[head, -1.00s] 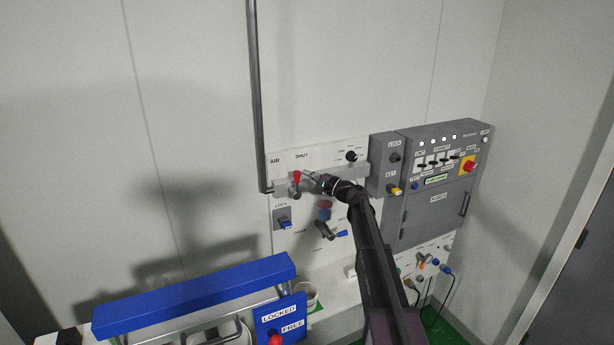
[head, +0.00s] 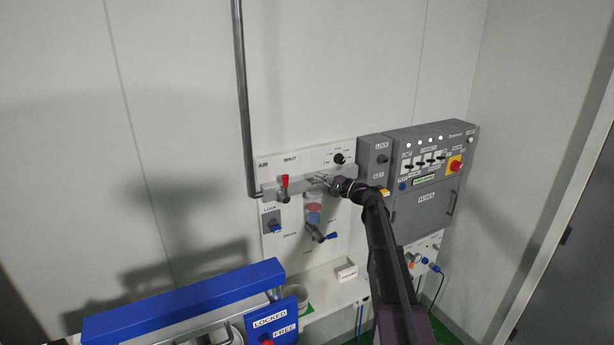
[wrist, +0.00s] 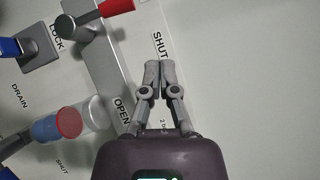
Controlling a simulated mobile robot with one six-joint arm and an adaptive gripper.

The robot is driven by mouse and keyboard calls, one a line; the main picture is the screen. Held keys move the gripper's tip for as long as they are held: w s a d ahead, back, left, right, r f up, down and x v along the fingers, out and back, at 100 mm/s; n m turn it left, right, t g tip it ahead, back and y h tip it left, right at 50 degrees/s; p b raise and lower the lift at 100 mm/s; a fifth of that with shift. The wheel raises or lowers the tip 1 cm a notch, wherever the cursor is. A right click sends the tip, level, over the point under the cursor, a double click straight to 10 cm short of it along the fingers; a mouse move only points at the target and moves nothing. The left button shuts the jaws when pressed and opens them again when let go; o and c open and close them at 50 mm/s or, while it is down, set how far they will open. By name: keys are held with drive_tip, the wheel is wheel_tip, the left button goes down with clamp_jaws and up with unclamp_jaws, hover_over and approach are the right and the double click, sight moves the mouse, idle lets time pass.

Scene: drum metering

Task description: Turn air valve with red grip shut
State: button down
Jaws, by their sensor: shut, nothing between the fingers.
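The air valve's red grip (head: 285,181) stands upward from the grey pipe (head: 300,188) on the white panel, below the AIR and SHUT labels. In the wrist view, the red grip (wrist: 117,7) and its grey lever (wrist: 88,20) lie across the pipe (wrist: 105,70), at the top edge, with part of the grip cut off. My gripper (head: 322,179) is to the right of the red grip, apart from it. In the wrist view, my gripper (wrist: 158,72) is shut and empty, with its fingertips just below the SHUT label (wrist: 160,45) and near the OPEN label (wrist: 122,112).
A blue-handled lock (head: 274,227) and a drain lever (head: 322,235) sit below the pipe, near a clear bowl with red and blue parts (wrist: 72,120). A grey control box (head: 425,185) stands to the right. A blue frame (head: 185,300) is at lower left.

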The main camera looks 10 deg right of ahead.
drive_tip(key=shift+r+v, duration=0.2)
drive_tip(key=shift+v, duration=0.6)
drive_tip(key=shift+r+v, duration=0.2)
drive_tip(key=shift+v, duration=0.55)
drive_tip(key=shift+r+v, duration=0.15)
drive_tip(key=shift+v, duration=0.65)
drive_tip(key=s+a+f+n+g+h+b, duration=0.35)
drive_tip(key=s+a+f, duration=0.25)
drive_tip(key=s+f, duration=0.45)
drive_tip(key=s+a+f+n+g+h+b, duration=0.25)
drive_tip(key=s+a+f+g+b, duration=0.35)
drive_tip(key=f, duration=0.7)
drive_tip(key=s+d+f+n+g+h+b, duration=0.1)
drive_tip(key=s+f+h+b, duration=0.3)
drive_tip(key=s+f, duration=0.4)
drive_tip(key=s+d+f+n+g+h+b, duration=0.2)
drive_tip(key=s+f, duration=0.6)
drive_tip(key=s, duration=0.4)
drive_tip(key=d+n+h+b, duration=0.1)
drive_tip(key=h+b, duration=0.1)
drive_tip(key=h, duration=0.1)
drive_tip(key=shift+n, duration=0.3)
